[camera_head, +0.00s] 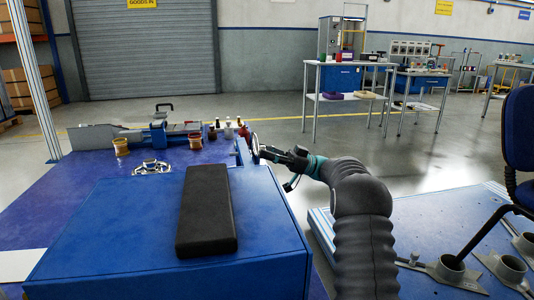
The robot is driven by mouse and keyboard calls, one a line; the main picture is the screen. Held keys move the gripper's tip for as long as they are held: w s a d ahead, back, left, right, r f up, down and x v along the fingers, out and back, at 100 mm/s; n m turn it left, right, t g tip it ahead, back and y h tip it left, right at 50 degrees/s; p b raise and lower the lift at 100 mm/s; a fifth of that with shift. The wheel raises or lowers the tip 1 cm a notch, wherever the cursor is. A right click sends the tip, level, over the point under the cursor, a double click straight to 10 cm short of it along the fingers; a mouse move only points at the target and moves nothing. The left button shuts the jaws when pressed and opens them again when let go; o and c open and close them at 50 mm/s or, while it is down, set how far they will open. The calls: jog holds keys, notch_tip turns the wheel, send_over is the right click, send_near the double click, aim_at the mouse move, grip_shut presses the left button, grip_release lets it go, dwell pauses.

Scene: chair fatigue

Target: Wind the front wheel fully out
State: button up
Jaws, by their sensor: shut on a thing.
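The front wheel (255,144) is a small round handwheel, seen nearly edge-on at the right edge of the blue bench. My gripper (265,152) is at this wheel, with its jaws shut on its rim. My arm reaches in from the lower right. The fingertips are small and partly dark against the wheel, so the exact grip is hard to make out. How far the wheel is wound cannot be told from this view.
A black pad (207,210) lies on a blue box (110,235) in front. Behind are small bottles (228,128), copper-coloured spools (195,140) and a grey machine (90,137). A blue chair (520,145) and a blue platform (430,235) stand at right. Open floor lies beyond.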

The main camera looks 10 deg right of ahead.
jog(key=o, duration=1.1)
jog(key=shift+o, duration=0.2)
jog(key=shift+r, duration=0.1)
notch_tip(320, 180, up, 10)
